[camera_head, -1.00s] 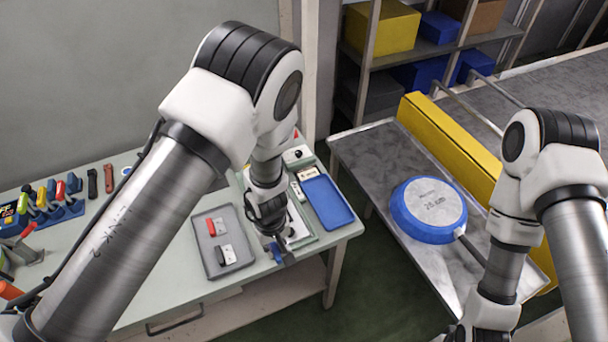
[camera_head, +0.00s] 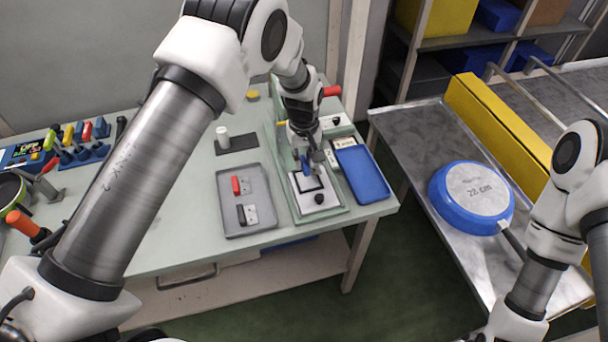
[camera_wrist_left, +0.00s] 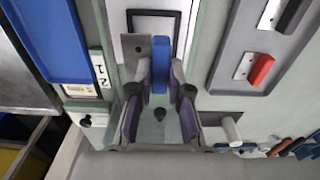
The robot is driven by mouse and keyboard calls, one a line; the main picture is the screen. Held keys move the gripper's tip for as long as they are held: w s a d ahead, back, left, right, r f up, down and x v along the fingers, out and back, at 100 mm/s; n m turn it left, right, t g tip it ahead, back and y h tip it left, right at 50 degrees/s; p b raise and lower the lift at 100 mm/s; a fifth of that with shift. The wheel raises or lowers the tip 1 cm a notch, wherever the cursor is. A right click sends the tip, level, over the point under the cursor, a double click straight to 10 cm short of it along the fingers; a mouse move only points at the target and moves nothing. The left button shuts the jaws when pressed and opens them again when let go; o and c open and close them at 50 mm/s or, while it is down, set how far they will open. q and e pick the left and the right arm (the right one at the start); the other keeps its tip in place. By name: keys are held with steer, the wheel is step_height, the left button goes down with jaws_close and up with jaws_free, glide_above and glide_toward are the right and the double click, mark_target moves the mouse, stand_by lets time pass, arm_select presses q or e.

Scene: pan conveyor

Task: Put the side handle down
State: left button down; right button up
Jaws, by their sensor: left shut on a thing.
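The blue side handle (camera_wrist_left: 160,70) is between the two fingers of my left gripper (camera_wrist_left: 160,82), which is shut on it. In the head view my left gripper (camera_head: 312,168) is over a pale fixture plate (camera_head: 302,206) with a black square outline, and the blue handle (camera_head: 306,167) shows as a small patch at the fingertips. I cannot tell whether the handle touches the plate. My right arm is at the right edge, its gripper out of the picture.
A grey tray (camera_head: 262,223) holds a red handle (camera_head: 236,185) and a black handle (camera_head: 241,214). A blue tray (camera_head: 362,176) lies right of the fixture. A blue pan (camera_head: 473,198) marked 28 cm lies on the metal conveyor (camera_head: 410,128), beside a yellow barrier (camera_head: 500,120).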

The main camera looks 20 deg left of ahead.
mark_target(304, 161)
arm_select(q)
step_height(304, 161, down, 4)
steer(key=shift+r+b, duration=0.2)
steer(key=shift+b, duration=1)
steer(key=shift+w, duration=0.2)
steer(key=shift+s+f, duration=0.15)
steer(key=shift+s, duration=0.05)
steer(key=shift+w+f, duration=0.1)
steer(key=shift+f, duration=0.35)
steer(key=c, duration=1.1)
jaws_free()
steer(key=shift+r, duration=0.1)
